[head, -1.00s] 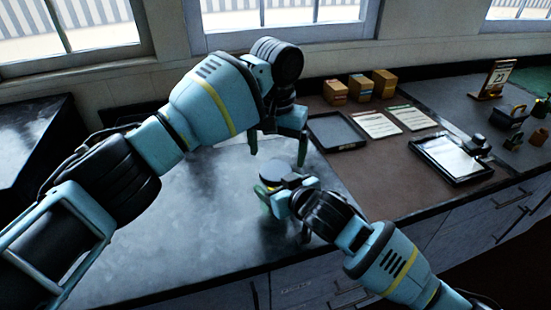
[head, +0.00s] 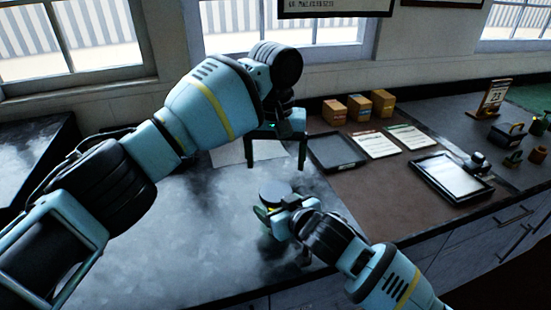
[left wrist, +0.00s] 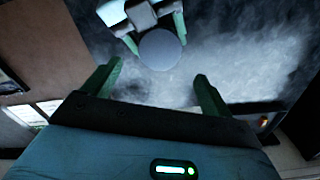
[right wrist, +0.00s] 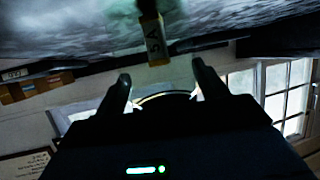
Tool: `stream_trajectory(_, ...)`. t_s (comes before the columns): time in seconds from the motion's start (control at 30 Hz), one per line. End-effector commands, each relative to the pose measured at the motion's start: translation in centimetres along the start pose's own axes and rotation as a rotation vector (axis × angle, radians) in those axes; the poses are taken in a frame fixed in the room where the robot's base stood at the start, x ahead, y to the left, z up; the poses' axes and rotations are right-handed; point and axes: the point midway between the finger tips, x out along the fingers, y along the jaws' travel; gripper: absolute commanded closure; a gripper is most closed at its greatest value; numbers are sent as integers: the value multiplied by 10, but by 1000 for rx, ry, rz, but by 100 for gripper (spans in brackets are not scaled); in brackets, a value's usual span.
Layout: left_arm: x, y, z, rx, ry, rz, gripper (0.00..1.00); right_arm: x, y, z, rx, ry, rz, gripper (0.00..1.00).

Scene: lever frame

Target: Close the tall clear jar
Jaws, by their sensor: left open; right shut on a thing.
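The tall clear jar shows in the head view mainly as a round dark grey lid (head: 273,191) on top, with a bit of yellow below it. In the left wrist view the lid (left wrist: 160,49) is a plain grey disc seen from above. I cannot tell how firmly it is seated. My right gripper (head: 268,216) is shut on the jar from the side; its fingers also show in the right wrist view (right wrist: 162,85), around a curved clear edge. My left gripper (head: 277,164) is open and empty, above and behind the jar, apart from the lid.
A black tray (head: 337,151), paper sheets (head: 376,145) and a tablet-like frame (head: 452,178) lie on the brown mat to the right. Several small boxes (head: 358,107) stand by the wall. The grey counter (head: 150,245) left of the jar is clear.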

Motion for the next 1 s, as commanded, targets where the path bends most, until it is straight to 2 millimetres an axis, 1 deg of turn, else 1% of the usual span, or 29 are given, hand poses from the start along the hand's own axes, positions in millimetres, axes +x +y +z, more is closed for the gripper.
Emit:
stream_trajectory(0.13,3,0,0,1,-1,0,15,0,1,0,-1,-1,2,92)
stream_trajectory(0.27,14,0,0,1,-2,-2,15,0,1,0,-1,-1,2,92)
stream_trajectory(0.5,49,-1,0,2,-2,-2,15,0,1,0,-1,-1,2,92)
stream_trajectory(0.7,71,0,0,2,0,0,15,0,1,0,-1,-1,2,92)
stream_trajectory(0.83,78,0,0,2,0,-1,15,0,1,0,-1,-1,2,92)
stream_trajectory(1.0,81,0,0,2,0,0,15,0,1,0,-1,-1,1,92)
